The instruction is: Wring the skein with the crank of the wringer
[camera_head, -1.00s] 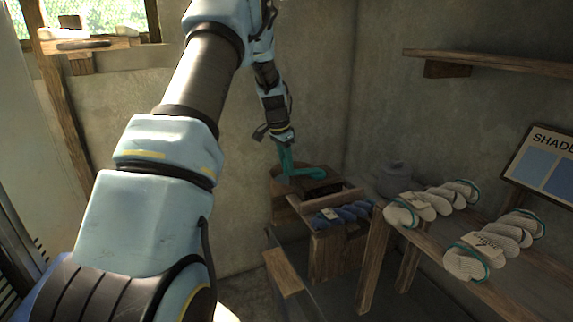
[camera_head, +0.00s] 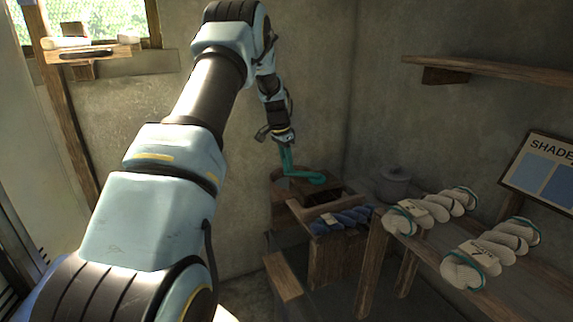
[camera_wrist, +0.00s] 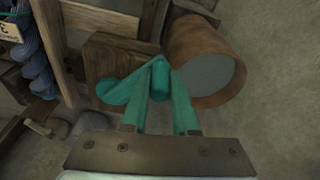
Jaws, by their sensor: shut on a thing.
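The teal crank (camera_head: 305,177) sits on the wooden wringer (camera_head: 292,188) by the back wall. In the wrist view the crank's arm (camera_wrist: 115,91) lies over a square wooden block and its knob stands between my fingers. My gripper (camera_head: 284,141) is above the crank, shut on its upright handle; its two teal fingers close on it in the wrist view (camera_wrist: 160,86). A dark blue skein (camera_head: 342,217) with a pale tag lies on the wooden frame in front of the wringer. It also shows at the upper left of the wrist view (camera_wrist: 34,52).
A round wooden tub (camera_wrist: 178,42) with a grey inside stands beside the block. A lidded grey pot (camera_head: 394,184) is right of the wringer. Several white skeins (camera_head: 430,210) lie on a bench at right. A wall shelf (camera_head: 490,66) and shade board (camera_head: 545,170) are farther right.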

